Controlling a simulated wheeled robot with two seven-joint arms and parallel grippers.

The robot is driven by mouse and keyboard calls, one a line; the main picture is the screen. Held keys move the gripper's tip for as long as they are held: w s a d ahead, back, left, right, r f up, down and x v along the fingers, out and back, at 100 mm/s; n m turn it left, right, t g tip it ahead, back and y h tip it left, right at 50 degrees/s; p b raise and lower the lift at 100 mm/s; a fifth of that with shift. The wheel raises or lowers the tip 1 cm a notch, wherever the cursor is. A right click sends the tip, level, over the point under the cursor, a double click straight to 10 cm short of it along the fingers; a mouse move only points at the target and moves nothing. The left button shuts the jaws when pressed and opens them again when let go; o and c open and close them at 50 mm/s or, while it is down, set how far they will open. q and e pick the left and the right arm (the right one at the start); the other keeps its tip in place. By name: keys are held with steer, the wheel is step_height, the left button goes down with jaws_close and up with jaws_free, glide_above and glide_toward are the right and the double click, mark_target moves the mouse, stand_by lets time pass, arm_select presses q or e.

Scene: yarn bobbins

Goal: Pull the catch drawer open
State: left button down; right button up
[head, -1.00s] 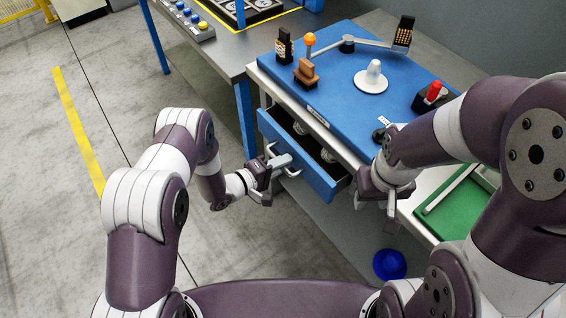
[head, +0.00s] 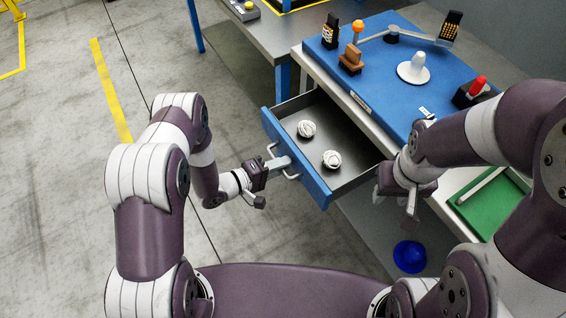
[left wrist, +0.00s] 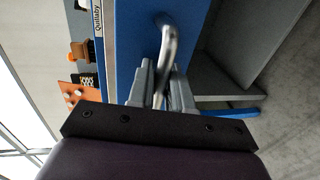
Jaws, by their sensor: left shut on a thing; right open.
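The catch drawer (head: 303,168) has a blue front and a grey inside. In the head view it stands well out from under the blue-topped bench, with two white wound balls (head: 306,129) (head: 331,159) on its floor. My left gripper (head: 280,164) is shut on the drawer's metal handle (head: 291,177). In the left wrist view the handle (left wrist: 169,45) runs between the fingers (left wrist: 163,85). My right gripper (head: 410,205) is open and hangs beside the drawer's right end, apart from the handle; its fingertips are hard to make out.
A green tray (head: 487,212) is at the right. A blue bowl (head: 409,256) sits below. Floor left of the drawer is clear.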

arm_select(q)
steer(key=c, duration=1.2)
jaws_free()
steer(key=shift+s+a, duration=0.1)
steer(key=v, duration=1.2)
steer(key=shift+s+a+b, duration=0.15)
steer(key=shift+b, duration=0.2)
